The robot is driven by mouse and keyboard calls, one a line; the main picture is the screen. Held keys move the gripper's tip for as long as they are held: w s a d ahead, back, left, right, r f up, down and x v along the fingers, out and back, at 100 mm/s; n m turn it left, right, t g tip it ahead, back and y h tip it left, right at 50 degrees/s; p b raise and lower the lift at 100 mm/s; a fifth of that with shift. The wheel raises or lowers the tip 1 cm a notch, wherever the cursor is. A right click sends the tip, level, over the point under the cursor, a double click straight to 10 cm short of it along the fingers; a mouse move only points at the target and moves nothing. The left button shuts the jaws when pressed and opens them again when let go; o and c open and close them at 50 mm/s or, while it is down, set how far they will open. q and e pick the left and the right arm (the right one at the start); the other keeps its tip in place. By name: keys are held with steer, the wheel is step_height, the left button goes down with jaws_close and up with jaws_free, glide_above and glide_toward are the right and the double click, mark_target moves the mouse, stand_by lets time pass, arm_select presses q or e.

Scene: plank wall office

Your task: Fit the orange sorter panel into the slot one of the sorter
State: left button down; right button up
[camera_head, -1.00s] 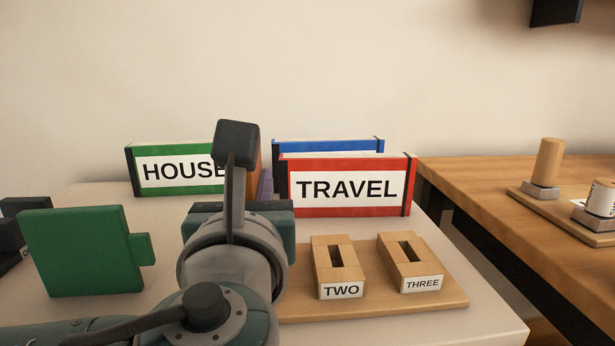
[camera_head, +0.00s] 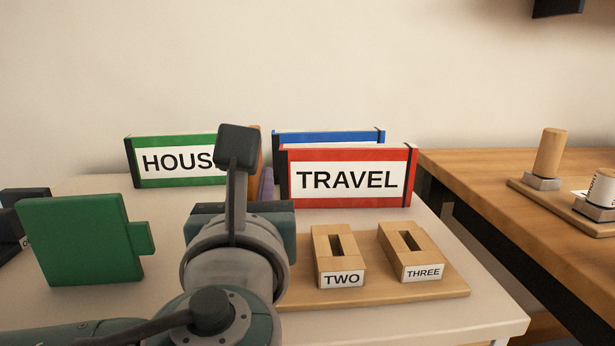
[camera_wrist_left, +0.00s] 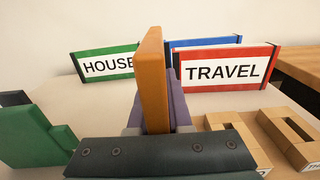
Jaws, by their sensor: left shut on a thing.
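The orange sorter panel (camera_wrist_left: 153,80) stands upright in my left gripper (camera_wrist_left: 158,128), which is shut on it in the left wrist view. In the head view only a sliver of the panel (camera_head: 256,146) shows behind my wrist. My left gripper (camera_head: 240,218) is mostly hidden there by my own arm. The sorter is a light wooden base (camera_head: 400,291) with slot block TWO (camera_head: 340,262) and slot block THREE (camera_head: 412,255). The panel is left of these blocks. Slot one is hidden behind my left arm. My right gripper is not in view.
A green panel (camera_head: 80,240) stands at the left. Binders HOUSE (camera_head: 170,160), TRAVEL (camera_head: 347,176) and a blue one (camera_head: 330,136) stand behind. A wooden table (camera_head: 490,195) is at the right.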

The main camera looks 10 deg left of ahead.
mark_target(254, 197)
arm_select(q)
steer(key=shift+f+b, duration=0.55)
steer(key=shift+f, duration=0.5)
steer(key=c, duration=0.8)
jaws_free()
steer(key=shift+o, duration=0.2)
steer(key=shift+s+d, duration=0.15)
steer(key=shift+s, duration=0.3)
steer(key=p+v, duration=0.2)
steer(key=v, duration=0.7)
steer(key=shift+p, duration=0.35)
